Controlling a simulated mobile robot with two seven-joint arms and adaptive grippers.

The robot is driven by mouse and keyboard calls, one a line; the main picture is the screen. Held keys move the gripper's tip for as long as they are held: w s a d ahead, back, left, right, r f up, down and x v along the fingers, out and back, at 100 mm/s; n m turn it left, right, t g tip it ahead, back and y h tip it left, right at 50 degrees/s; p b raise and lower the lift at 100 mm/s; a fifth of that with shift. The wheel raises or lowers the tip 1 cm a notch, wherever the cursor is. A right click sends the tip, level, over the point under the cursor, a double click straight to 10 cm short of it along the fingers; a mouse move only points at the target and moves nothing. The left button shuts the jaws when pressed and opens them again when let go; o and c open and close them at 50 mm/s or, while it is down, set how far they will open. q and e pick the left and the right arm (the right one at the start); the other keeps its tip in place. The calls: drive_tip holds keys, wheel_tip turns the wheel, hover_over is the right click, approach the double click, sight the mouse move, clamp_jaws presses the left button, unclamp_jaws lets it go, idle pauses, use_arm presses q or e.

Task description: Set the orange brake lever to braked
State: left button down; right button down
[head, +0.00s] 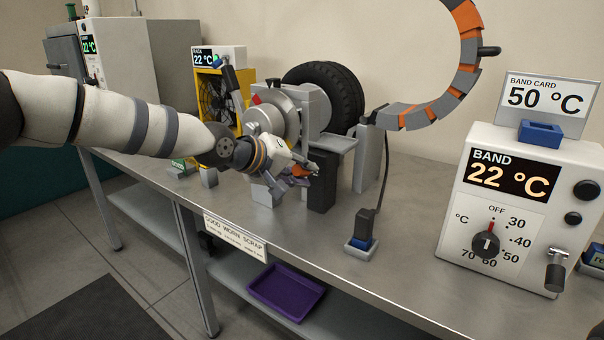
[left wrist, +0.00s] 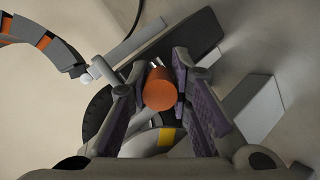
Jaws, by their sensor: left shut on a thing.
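The orange brake lever (left wrist: 159,90) shows end-on in the left wrist view, as a round orange grip between my two purple-padded fingers. In the head view a bit of the orange lever (head: 303,171) shows at the fingertips, low in front of the tyre stand. My left gripper (head: 300,181) is shut on the lever grip. The rest of the lever is hidden by the gripper and wrist, so its angle is unclear. The black tyre (head: 346,92) sits behind the grey clamp. My right gripper is in neither view.
An orange-and-grey segmented band (head: 455,80) arches at the upper right. The band heater box (head: 520,205) stands at the right, and a yellow fan unit (head: 213,105) behind my wrist. A small blue-based post (head: 362,238) stands near the front. Bench space between is clear.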

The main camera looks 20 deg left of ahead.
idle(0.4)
use_arm(q)
drive_tip(key=c, duration=1.4)
unclamp_jaws()
drive_tip(key=shift+c, duration=0.2)
drive_tip(key=shift+s+a+r, duration=0.1)
drive_tip(key=shift+s+r, duration=0.1)
drive_tip(key=shift+r, duration=0.05)
drive_tip(key=v, duration=1.1)
drive_tip(key=shift+s, duration=0.15)
drive_tip(key=shift+a, duration=0.1)
